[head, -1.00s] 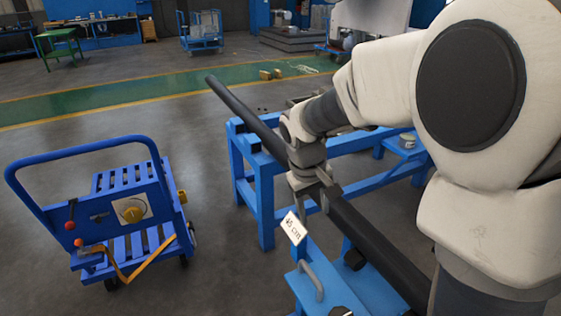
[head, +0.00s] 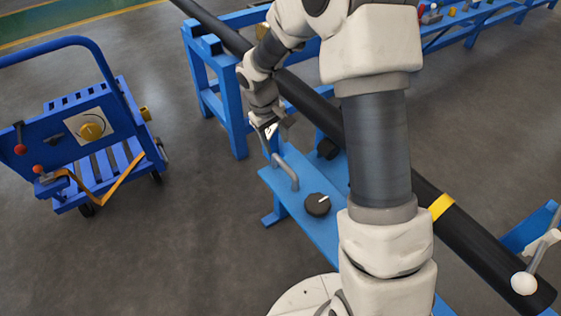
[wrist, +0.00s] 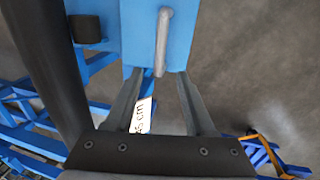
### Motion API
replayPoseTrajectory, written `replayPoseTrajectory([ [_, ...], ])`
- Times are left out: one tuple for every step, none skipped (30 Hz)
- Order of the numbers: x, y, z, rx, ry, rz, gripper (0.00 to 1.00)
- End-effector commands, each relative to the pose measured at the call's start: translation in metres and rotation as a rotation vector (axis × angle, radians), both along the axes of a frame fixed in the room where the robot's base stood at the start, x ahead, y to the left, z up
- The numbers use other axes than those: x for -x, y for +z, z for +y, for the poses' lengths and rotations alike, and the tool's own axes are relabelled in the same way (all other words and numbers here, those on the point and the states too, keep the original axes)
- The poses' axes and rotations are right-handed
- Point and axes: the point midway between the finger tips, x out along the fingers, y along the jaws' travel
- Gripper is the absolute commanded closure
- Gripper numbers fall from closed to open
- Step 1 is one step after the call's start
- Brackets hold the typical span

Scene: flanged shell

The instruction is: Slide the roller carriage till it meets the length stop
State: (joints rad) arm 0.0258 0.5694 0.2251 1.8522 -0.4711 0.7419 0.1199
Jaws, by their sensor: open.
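A blue plate (head: 318,222) with a grey bar handle (head: 286,172) and a black knob (head: 317,204) lies beside the long black pipe (head: 310,104); it looks like the roller carriage. A dark roller (head: 327,149) sits between plate and pipe. My gripper (head: 273,132) is open just above the handle's far end. In the wrist view, the handle (wrist: 162,42) lies ahead between the two fingertips (wrist: 159,76), with no clear contact. A white card (wrist: 143,115) marked in cm shows between the fingers. I cannot pick out the length stop; my arm hides part of the pipe and plate.
A blue trolley (head: 92,140) with an orange strap stands at left. A blue frame (head: 234,125) stands under the pipe's far end. The pipe bears a yellow band (head: 441,207); a lever with a white knob (head: 524,283) is at right. Floor is clear between trolley and plate.

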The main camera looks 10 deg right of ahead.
Motion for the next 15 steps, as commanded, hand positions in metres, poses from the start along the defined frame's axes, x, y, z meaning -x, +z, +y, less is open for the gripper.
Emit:
replayPoseTrajectory([
  [0.000, -0.016, -0.003, 0.001, -0.002, 0.004, 0.45],
  [-0.001, -0.023, -0.004, 0.000, -0.003, 0.004, 0.45],
  [-0.001, -0.031, -0.005, 0.000, -0.003, 0.004, 0.45],
  [-0.002, -0.037, -0.007, 0.001, -0.002, 0.004, 0.45],
  [-0.002, -0.043, -0.008, 0.000, -0.002, 0.003, 0.45],
  [-0.003, -0.050, -0.009, 0.000, -0.002, 0.003, 0.45],
  [-0.003, -0.055, -0.010, 0.000, -0.002, 0.003, 0.45],
  [-0.004, -0.060, -0.011, 0.000, -0.002, 0.003, 0.45],
  [-0.004, -0.065, -0.012, 0.000, -0.001, 0.002, 0.45],
  [-0.005, -0.069, -0.012, 0.000, -0.001, 0.002, 0.45],
  [-0.005, -0.072, -0.013, 0.000, -0.002, 0.002, 0.45],
  [-0.005, -0.076, -0.014, 0.000, -0.002, 0.001, 0.45],
  [-0.006, -0.078, -0.014, 0.000, -0.002, 0.001, 0.45],
  [-0.006, -0.080, -0.015, 0.000, -0.002, 0.001, 0.45],
  [-0.006, -0.082, -0.015, 0.000, -0.001, 0.001, 0.45],
])
